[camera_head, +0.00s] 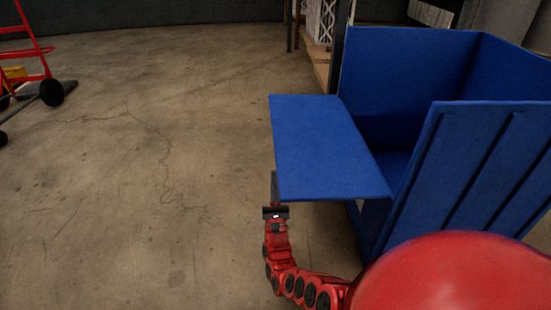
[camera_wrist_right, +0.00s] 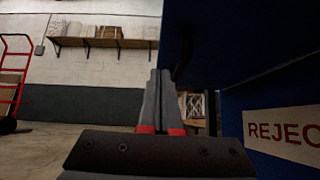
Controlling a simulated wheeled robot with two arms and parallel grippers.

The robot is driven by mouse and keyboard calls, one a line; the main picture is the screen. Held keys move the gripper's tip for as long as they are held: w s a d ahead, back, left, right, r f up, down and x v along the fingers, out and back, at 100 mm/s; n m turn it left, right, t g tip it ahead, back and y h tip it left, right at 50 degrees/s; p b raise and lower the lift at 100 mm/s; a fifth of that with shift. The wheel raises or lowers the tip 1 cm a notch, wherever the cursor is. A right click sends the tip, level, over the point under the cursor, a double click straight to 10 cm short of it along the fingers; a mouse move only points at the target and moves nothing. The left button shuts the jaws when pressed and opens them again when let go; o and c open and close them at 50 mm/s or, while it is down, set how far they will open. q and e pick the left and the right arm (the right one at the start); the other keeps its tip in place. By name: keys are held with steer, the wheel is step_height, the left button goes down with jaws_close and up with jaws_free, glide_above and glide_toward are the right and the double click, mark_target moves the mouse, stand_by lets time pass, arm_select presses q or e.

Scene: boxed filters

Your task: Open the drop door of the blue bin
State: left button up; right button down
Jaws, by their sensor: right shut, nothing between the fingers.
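The blue bin (camera_head: 405,75) stands at the right in the head view, with its inside open to view. Its drop door (camera_head: 325,145) is swung out to the left and looks about level. In the right wrist view, the door's dark underside (camera_wrist_right: 240,40) hangs at upper right. My right gripper (camera_head: 274,187) is at the door's near left corner, partly hidden by it. In the right wrist view, its two fingers (camera_wrist_right: 155,100) are together with nothing between them. I cannot tell whether they touch the door. My left gripper is not in view.
A label reading "REJEC" (camera_wrist_right: 285,130) is on the bin's wall below the door. A red hand truck (camera_head: 30,50) stands far left. A shelf (camera_wrist_right: 100,42) hangs on the back wall. The concrete floor left of the door is clear.

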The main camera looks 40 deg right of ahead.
step_height(320, 180, up, 7)
steer(key=w+d, duration=0.1)
steer(key=w, duration=0.1)
steer(key=shift+d+f, duration=0.2)
steer(key=shift+d, duration=0.1)
stand_by(0.3)
